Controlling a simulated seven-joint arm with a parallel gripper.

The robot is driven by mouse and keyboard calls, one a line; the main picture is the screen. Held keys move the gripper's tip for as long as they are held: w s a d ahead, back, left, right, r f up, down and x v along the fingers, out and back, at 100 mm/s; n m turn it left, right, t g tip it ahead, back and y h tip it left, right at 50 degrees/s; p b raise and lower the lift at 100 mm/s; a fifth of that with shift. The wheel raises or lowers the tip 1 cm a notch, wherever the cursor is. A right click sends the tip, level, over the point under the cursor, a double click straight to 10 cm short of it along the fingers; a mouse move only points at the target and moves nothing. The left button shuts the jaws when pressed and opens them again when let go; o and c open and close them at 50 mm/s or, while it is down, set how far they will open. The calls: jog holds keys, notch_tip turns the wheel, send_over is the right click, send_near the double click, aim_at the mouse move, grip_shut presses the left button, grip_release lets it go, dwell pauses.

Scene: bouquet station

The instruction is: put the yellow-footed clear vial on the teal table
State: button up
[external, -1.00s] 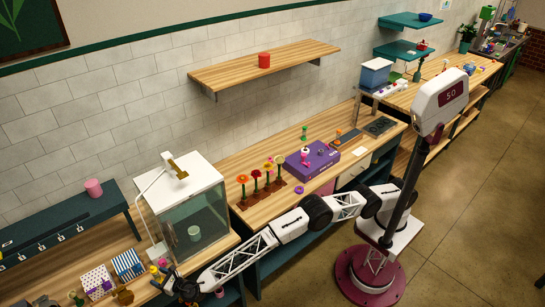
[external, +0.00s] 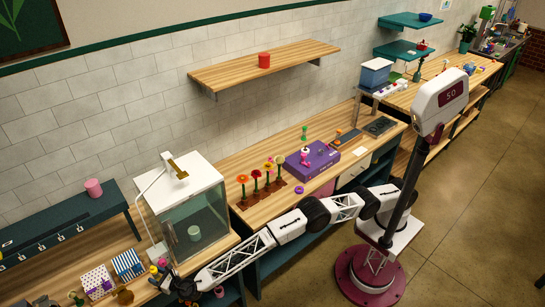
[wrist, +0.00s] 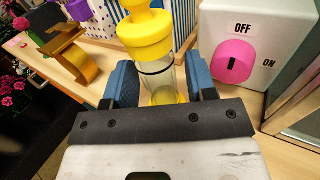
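The clear vial (wrist: 158,74) stands on the wooden counter in the wrist view, with a large yellow cap piece on top and a yellow foot at its lower end. My gripper (wrist: 162,84) has its blue finger pads on either side of the vial's clear body, with narrow gaps seeming to show between pads and glass. It looks open around the vial. A long teal table (external: 70,228) stands along the wall at left.
A white box with a pink ON/OFF knob (wrist: 234,61) is close to the right of the vial. A blue-striped box (external: 128,264) and a gold stand (wrist: 68,50) are near. A glass cabinet (external: 190,215) stands behind. A pink cup (external: 93,188) sits on the teal table.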

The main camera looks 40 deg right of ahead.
aim_at(157, 272)
grip_shut()
jog(key=shift+r, duration=0.1)
jog(key=shift+r, duration=1.85)
jog(key=shift+d+f, duration=0.1)
jog(key=shift+d, duration=0.1)
jog(key=s+d, duration=0.2)
jog(key=d, duration=0.5)
jog(key=s+d+r, duration=0.1)
jog(key=s+d, duration=0.2)
jog(key=d, duration=0.4)
jog(key=shift+d+r, duration=0.25)
jog(key=shift+d, duration=0.1)
